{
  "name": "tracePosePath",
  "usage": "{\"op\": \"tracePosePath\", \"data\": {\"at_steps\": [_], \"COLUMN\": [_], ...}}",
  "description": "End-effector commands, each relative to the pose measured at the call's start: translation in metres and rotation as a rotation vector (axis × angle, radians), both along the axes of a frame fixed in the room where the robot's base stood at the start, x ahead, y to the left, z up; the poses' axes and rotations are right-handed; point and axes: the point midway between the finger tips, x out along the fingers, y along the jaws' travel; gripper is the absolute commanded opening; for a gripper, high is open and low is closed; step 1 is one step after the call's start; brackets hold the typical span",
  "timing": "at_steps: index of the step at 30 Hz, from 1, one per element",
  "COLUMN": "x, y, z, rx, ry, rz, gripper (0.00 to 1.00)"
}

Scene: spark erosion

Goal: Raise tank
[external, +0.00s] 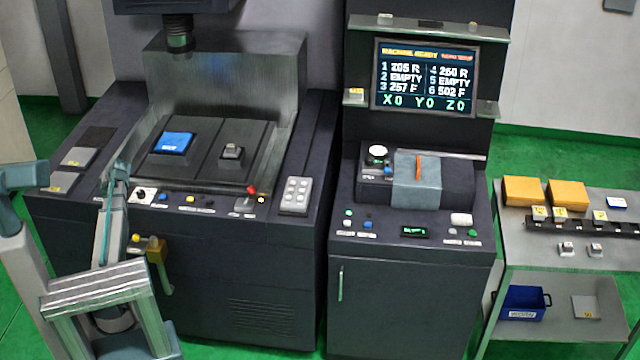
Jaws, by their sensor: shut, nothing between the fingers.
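The spark erosion machine (265,270) stands left of centre. A grey, see-through tank wall (285,75) rises behind and beside its dark work table (200,150). On the table are a blue block (172,143) and a small grey fixture (231,153). The front panel has a black-and-white knob (142,195), several small buttons and a red-tipped lever (252,190); their labels are too small to read. My gripper (120,170) appears to be the slim teal end at the panel's left, seen small and partly merged with my arm. It is shut and empty, and contact with the panel cannot be told.
A yellow valve-like handle (156,251) juts from the machine's front, close to my arm. A grey keypad (295,195) sits at the panel's right. The control cabinet (408,290) has a screen (425,77). A side shelf (560,258) holds orange boxes and a blue bin (523,303).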

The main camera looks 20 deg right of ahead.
Motion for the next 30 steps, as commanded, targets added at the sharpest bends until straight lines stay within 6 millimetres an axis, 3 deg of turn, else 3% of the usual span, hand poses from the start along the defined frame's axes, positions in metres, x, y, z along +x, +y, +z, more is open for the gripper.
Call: {"op": "tracePosePath", "data": {"at_steps": [12,23,30], "x": [0.0,0.0,0.0], "y": [0.0,0.0,0.0], "z": [0.017,0.018,0.033], "rx": [0.0,0.0,0.0], "ry": [0.001,0.0,-0.001], "rz": [0.001,0.0,-0.001], "gripper": [0.0,0.0,0.0]}}
